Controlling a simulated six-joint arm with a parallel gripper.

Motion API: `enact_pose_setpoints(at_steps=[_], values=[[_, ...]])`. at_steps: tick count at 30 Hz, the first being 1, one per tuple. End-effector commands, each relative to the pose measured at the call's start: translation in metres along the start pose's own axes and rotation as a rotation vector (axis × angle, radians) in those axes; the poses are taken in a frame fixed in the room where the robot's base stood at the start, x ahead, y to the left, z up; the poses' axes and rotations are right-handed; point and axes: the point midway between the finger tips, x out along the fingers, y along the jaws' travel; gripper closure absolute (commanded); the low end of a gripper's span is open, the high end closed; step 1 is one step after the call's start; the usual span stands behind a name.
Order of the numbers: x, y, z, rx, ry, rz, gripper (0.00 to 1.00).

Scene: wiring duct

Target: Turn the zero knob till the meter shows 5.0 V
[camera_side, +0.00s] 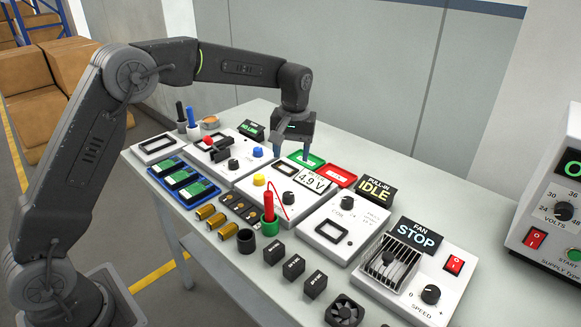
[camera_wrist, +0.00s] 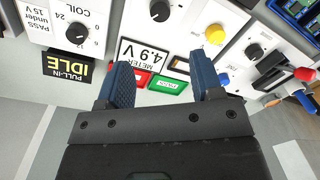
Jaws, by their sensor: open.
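The meter (camera_side: 313,180) reads 4.9 V on a white panel in the middle of the bench; it shows upside down in the wrist view (camera_wrist: 143,54). A black knob (camera_side: 289,198) sits on the same panel, just in front of the meter; it is at the top edge of the wrist view (camera_wrist: 160,10), and I cannot read its label. My gripper (camera_side: 292,150) is open and empty, above the back of this panel near the green and red trays. Its two blue fingers (camera_wrist: 165,85) stand wide apart in the wrist view, with the knob beyond them.
The green tray (camera_side: 306,160) and red tray (camera_side: 335,175) lie behind the meter. A yellow button (camera_side: 259,180) and a red probe (camera_side: 268,206) in a green holder stand near the knob. The IDLE display (camera_side: 376,190) and STOP display (camera_side: 419,235) stand to the right.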

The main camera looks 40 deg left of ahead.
Motion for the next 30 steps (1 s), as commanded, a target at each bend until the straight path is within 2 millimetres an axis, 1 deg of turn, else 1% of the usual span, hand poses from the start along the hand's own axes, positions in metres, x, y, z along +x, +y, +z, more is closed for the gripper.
enact_pose_setpoints(at_steps=[1,6,14,16,17,20,24,27,30], values=[[-0.0049,0.0003,0.0000,0.001,0.001,0.001,0.40],[-0.0111,0.0000,0.0004,0.001,-0.001,0.000,0.40],[-0.0111,0.0000,0.0004,0.003,-0.001,0.000,0.40],[-0.0110,-0.0002,0.0008,0.033,0.001,0.000,0.40],[-0.0109,-0.0003,0.0011,0.059,0.002,0.001,0.40],[-0.0111,-0.0009,0.0027,0.211,0.011,0.003,0.40],[-0.0108,-0.0020,0.0058,0.482,0.025,0.004,0.40],[-0.0104,-0.0028,0.0077,0.642,0.033,0.002,0.40],[-0.0103,-0.0031,0.0086,0.744,0.039,0.001,0.40]])
